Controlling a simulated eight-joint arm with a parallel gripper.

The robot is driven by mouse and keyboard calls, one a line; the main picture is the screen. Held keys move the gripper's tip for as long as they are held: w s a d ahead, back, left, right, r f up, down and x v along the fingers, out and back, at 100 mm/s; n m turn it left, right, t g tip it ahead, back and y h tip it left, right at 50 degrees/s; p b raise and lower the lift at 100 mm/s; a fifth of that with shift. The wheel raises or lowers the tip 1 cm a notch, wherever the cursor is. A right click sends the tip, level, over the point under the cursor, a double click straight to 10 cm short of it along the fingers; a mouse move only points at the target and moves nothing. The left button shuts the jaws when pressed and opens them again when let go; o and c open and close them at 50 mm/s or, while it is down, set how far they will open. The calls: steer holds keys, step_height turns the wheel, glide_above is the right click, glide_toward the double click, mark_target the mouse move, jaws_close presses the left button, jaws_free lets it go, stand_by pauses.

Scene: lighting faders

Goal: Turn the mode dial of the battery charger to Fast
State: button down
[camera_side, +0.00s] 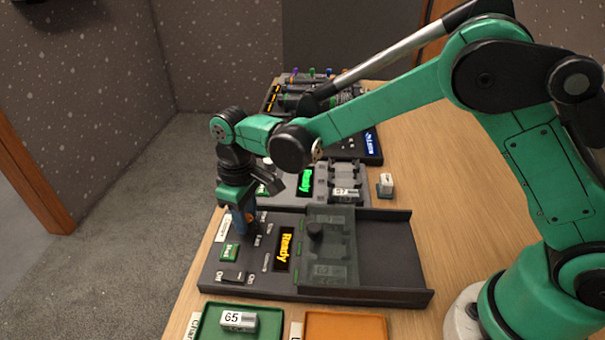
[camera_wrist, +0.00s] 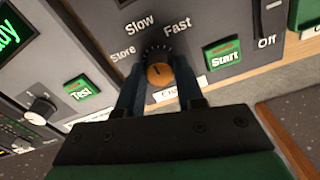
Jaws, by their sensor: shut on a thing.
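The battery charger (camera_side: 380,285) is a dark grey panel on the table in the side view, with an orange "Ready" display (camera_side: 284,249). My gripper (camera_side: 241,222) points down over its left part and hides the dial there. In the wrist view, the mode dial (camera_wrist: 159,73) has a dark ridged rim and an orange face. The labels Store, Slow and Fast (camera_wrist: 177,26) lie around its far side. My gripper (camera_wrist: 158,80) is shut on the dial, one blue finger on each side. I cannot tell clearly which label its pointer faces.
A green Start button (camera_wrist: 224,57) and an Off/On switch (camera_side: 232,277) are beside the dial. A clear cover (camera_side: 345,262) with a black knob stands over the charger's bays. A green tray (camera_side: 207,325) and an orange tray (camera_side: 345,325) are in front; another device is behind.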

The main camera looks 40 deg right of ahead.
steer(key=shift+m, duration=0.4)
steer(key=m, duration=0.5)
steer(key=shift+m, duration=0.3)
steer(key=m, duration=0.5)
steer(key=shift+m, duration=0.4)
steer(key=c, duration=0.5)
jaws_free()
steer(key=shift+c, duration=0.2)
steer(key=shift+r, duration=0.1)
